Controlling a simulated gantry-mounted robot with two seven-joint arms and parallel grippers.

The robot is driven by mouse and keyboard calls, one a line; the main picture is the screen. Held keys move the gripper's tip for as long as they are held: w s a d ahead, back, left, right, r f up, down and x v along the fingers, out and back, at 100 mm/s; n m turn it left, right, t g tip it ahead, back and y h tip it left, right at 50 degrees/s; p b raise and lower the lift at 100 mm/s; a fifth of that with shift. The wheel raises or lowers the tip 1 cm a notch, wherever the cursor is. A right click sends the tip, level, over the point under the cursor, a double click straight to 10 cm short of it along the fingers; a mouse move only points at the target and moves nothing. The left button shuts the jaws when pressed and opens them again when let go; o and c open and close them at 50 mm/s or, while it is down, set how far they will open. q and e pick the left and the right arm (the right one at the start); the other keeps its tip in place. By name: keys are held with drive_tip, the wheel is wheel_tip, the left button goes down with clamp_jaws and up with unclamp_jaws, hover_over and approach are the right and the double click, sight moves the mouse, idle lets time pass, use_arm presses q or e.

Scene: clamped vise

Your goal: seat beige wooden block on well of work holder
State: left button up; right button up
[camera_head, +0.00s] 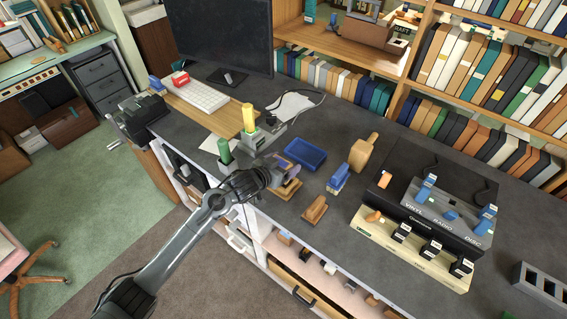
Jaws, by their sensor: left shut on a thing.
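My left gripper (284,173) is low over the dark desk, near its front edge, with its arm coming in from the lower left. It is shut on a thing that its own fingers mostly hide. A tan wooden piece (288,190), seemingly the beige wooden block, shows just under and beside the fingers. I cannot tell whether it touches the desk. A dark vise (138,116) with a crank is clamped at the desk's left end. I cannot make out for sure which thing is the work holder or its well. My right gripper is not in view.
A blue tray (305,154), a blue-and-white item (338,179), a brown wooden piece (315,208) and a tan wooden item (363,152) stand right of the gripper. A green cylinder (224,150) and a yellow upright piece (248,118) stand left. A labelled black console (440,222) fills the right.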

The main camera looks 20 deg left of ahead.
use_arm(q)
drive_tip(key=shift+f, duration=0.5)
idle(0.4)
drive_tip(key=shift+f+b, duration=0.85)
drive_tip(key=shift+f, duration=0.25)
drive_tip(key=o, duration=1)
drive_tip(key=shift+s, duration=0.1)
drive_tip(key=v, duration=1)
drive_tip(key=shift+s+a+r+b, duration=0.15)
drive_tip(key=shift+s+b, duration=0.1)
drive_tip(key=shift+b, duration=0.15)
